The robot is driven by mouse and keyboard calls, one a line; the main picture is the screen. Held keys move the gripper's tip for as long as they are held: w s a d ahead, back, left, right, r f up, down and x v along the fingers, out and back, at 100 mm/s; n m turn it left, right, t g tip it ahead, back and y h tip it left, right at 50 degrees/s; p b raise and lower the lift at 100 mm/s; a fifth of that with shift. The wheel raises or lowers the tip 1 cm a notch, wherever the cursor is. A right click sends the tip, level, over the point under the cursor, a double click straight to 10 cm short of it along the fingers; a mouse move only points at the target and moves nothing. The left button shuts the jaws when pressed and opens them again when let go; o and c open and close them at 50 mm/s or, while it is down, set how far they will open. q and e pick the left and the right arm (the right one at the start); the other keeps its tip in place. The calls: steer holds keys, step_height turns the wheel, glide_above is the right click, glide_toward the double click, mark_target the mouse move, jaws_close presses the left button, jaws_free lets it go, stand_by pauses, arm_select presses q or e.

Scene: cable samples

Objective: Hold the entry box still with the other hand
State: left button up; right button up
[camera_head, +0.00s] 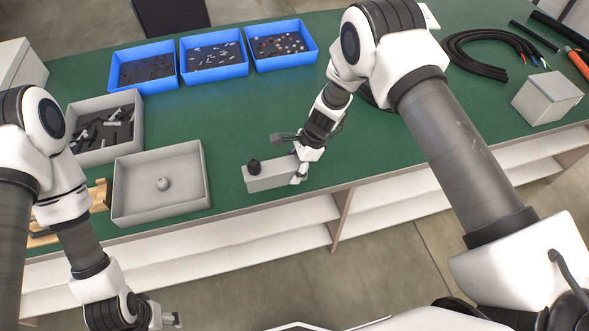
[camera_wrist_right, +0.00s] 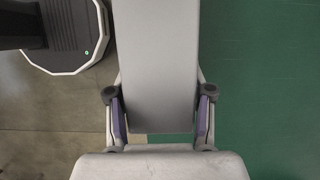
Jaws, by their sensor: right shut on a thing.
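The entry box (camera_head: 268,176), a long grey block with a black round fitting on top at its left end, lies on the green table near the front edge. My right gripper (camera_head: 299,176) is shut on its right end. In the right wrist view the grey box (camera_wrist_right: 157,60) lies between the two finger pads of my right gripper (camera_wrist_right: 160,120). My left gripper (camera_head: 170,320) hangs low at the bottom left, in front of the table and well away from the box. Its fingers are too small to read.
A grey tray (camera_head: 120,212) with one small round part stands left of the box. Another grey tray (camera_head: 138,124) and blue bins (camera_head: 214,72) of small parts are behind. A lidded grey box (camera_head: 547,97) and cables (camera_head: 480,68) are at right. Table right of the gripper is clear.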

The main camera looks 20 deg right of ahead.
steer(key=shift+w, duration=0.85)
steer(key=shift+w+d+r+b, duration=0.1)
steer(key=shift+w+b, duration=0.5)
steer(key=shift+w, duration=0.3)
steer(key=shift+w+d+r+b, duration=0.1)
steer(key=shift+w+b, duration=0.5)
steer(key=shift+w, duration=0.45)
steer(key=shift+w+d+b, duration=0.2)
steer(key=shift+w+b, duration=1.4)
steer(key=shift+w, duration=0.15)
steer(key=shift+w+r, duration=0.2)
steer(key=shift+w, duration=0.05)
steer(key=shift+f+b, duration=2.3)
steer(key=shift+f, duration=0.7)
